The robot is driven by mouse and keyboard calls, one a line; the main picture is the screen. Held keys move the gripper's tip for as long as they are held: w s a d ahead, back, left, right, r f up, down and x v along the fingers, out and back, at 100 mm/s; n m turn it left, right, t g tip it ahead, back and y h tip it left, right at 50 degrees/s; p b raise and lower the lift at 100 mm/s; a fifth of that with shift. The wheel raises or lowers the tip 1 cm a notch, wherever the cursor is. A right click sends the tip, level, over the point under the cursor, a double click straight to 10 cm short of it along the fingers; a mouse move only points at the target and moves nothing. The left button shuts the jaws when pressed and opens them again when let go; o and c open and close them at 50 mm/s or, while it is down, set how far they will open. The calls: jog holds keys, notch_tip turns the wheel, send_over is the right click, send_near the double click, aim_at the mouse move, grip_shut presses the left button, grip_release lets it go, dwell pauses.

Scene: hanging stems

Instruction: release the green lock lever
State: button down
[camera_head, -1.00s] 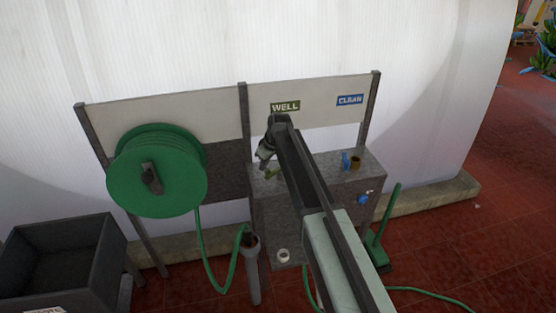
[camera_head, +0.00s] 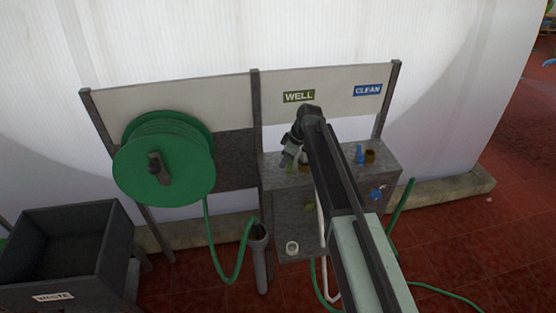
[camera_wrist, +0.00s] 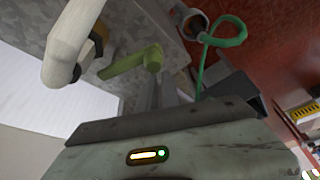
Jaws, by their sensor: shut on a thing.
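The green lock lever (camera_wrist: 128,63) shows in the wrist view as an olive-green bar with a rounded end. My gripper (camera_wrist: 158,80) reaches up to that rounded end and is shut on it. The contact itself is partly hidden. In the head view my gripper (camera_head: 287,158) is over the left part of the grey speckled box (camera_head: 384,165), below the WELL sign (camera_head: 299,96). My gripper and arm hide most of the lever there.
A pale curved pipe (camera_wrist: 72,35) is close on the left in the wrist view. A blue valve lever (camera_head: 360,154) and brass port stand right on the box. The green hose reel (camera_head: 195,175), upright grey tube (camera_head: 261,262) and waste bin (camera_head: 105,255) are left.

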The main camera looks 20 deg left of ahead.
jog(key=shift+d+f, duration=0.1)
jog(key=shift+d, duration=0.25)
jog(key=shift+a, duration=0.15)
notch_tip(320, 180, up, 10)
jog(key=a+p, duration=0.1)
jog(key=p, duration=0.8)
jog(key=shift+f, duration=0.2)
jog(key=shift+s, duration=0.15)
